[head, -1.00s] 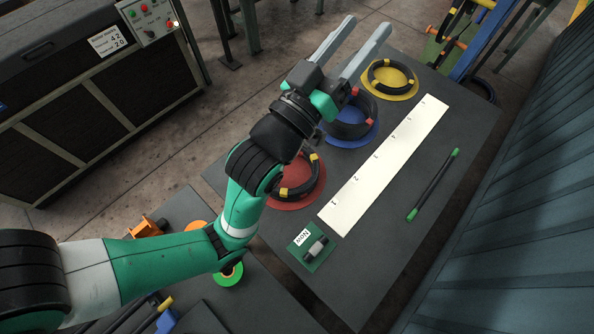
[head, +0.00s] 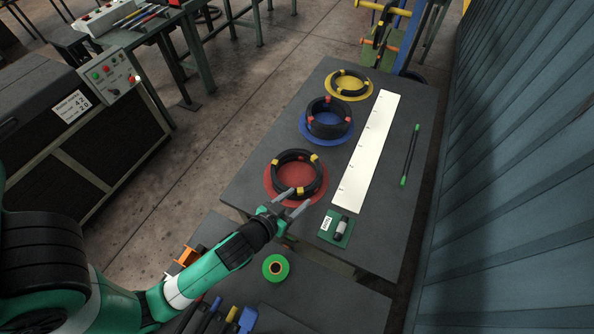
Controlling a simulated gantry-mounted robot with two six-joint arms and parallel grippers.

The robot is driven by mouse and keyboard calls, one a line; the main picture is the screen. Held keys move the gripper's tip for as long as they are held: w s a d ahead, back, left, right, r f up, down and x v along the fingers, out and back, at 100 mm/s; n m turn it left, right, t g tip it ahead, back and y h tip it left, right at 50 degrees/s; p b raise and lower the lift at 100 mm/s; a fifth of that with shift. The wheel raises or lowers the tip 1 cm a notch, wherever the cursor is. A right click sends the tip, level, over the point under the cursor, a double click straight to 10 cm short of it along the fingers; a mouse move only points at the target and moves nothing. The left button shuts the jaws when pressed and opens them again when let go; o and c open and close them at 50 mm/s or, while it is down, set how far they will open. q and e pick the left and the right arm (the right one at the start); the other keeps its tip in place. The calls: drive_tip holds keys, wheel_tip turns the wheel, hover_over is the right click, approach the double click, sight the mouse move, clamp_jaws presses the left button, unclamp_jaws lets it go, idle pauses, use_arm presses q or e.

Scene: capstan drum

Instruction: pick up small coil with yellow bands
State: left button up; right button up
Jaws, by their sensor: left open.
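A black coil with yellow bands (head: 321,182) lies on a red disc (head: 272,188) at the near left of the dark table. My right gripper is out of view.
A white numbered strip (head: 366,155) runs along the table right of the discs. A black rod with green ends (head: 410,155) lies further right. A green card with a small cylinder (head: 335,238) is near the front. A green tape roll (head: 276,267) sits on the lower bench.

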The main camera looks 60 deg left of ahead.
sight(314, 183)
use_arm(q)
drive_tip(key=x, duration=0.4)
drive_tip(key=shift+w+a+b, duration=0.1)
drive_tip(key=shift+w+b, duration=0.2)
drive_tip(key=shift+b, duration=0.05)
drive_tip(key=b+x, duration=0.1)
drive_tip(key=x, duration=0.4)
drive_tip(key=shift+w+a+r, duration=0.1)
drive_tip(key=shift+a, duration=0.05)
drive_tip(key=shift+c, duration=0.3)
clamp_jaws()
idle(0.5)
